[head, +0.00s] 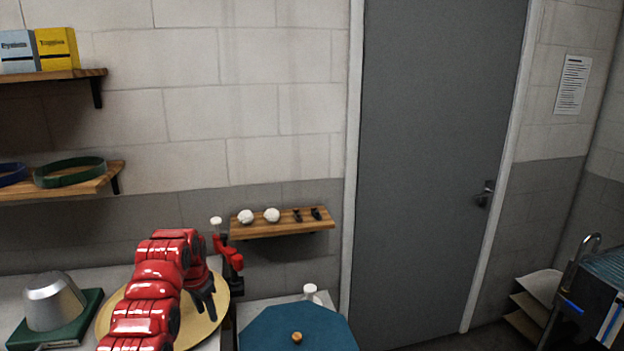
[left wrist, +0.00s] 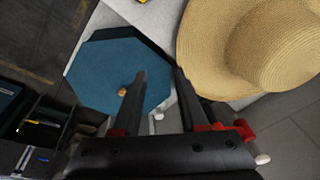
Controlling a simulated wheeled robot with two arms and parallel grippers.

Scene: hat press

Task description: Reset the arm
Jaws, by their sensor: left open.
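My left arm comes in red from the lower left in the head view. Its dark gripper (head: 205,306) points down in front of the straw hat (head: 108,313), whose brim shows on both sides of the arm. In the left wrist view my left gripper (left wrist: 159,73) is open, with nothing between its fingers. The hat (left wrist: 222,40) lies to the right of the fingers there. My right gripper is in neither view.
A blue octagonal lid (head: 265,325) with a wooden knob (head: 297,337) is right of the gripper. A red lever (head: 228,250) with a white knob stands behind the gripper. A metal hat form (head: 54,302) on a green base is left. A small wall shelf (head: 285,230) is behind.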

